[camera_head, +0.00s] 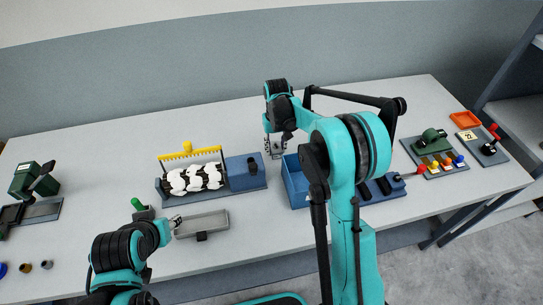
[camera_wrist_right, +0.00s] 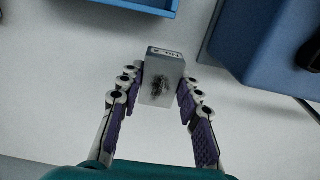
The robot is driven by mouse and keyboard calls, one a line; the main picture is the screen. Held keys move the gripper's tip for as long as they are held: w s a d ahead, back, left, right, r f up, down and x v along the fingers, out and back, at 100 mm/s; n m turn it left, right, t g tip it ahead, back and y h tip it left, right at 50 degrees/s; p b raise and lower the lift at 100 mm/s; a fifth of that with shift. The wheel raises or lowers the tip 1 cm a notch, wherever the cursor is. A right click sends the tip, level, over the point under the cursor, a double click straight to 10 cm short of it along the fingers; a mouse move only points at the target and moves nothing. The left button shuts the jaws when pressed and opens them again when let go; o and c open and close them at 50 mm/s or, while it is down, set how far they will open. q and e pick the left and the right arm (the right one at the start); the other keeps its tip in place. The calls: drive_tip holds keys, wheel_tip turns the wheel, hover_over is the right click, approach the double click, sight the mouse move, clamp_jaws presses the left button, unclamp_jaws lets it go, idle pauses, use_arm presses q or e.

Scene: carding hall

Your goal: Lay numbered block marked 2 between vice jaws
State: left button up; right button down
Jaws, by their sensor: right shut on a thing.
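My right gripper (camera_wrist_right: 160,88) is shut on a grey numbered block (camera_wrist_right: 161,85). The block has a dark smudge on its face and a label on its end that seems to read 2 upside down. In the head view the right gripper (camera_head: 275,147) is over the table beyond the blue tray, and the block is hard to make out. My left gripper (camera_head: 176,224) is beside a grey metal tray; its jaws are too small to read. A dark green device (camera_head: 34,180) with a grey bed at the far left may be the vice, but I cannot make out jaws.
A blue open tray (camera_head: 291,180) stands just right of the right gripper. The grey metal tray (camera_head: 203,224) lies in front. A green device (camera_head: 432,142) stands right.

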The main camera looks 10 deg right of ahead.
sight(275, 161)
drive_tip(key=shift+f+b, duration=0.55)
drive_tip(key=shift+f, duration=1.55)
drive_tip(key=shift+f, duration=0.2)
drive_tip(key=c, duration=1.1)
unclamp_jaws()
drive_tip(key=shift+o, duration=0.2)
drive_tip(key=shift+r, duration=0.15)
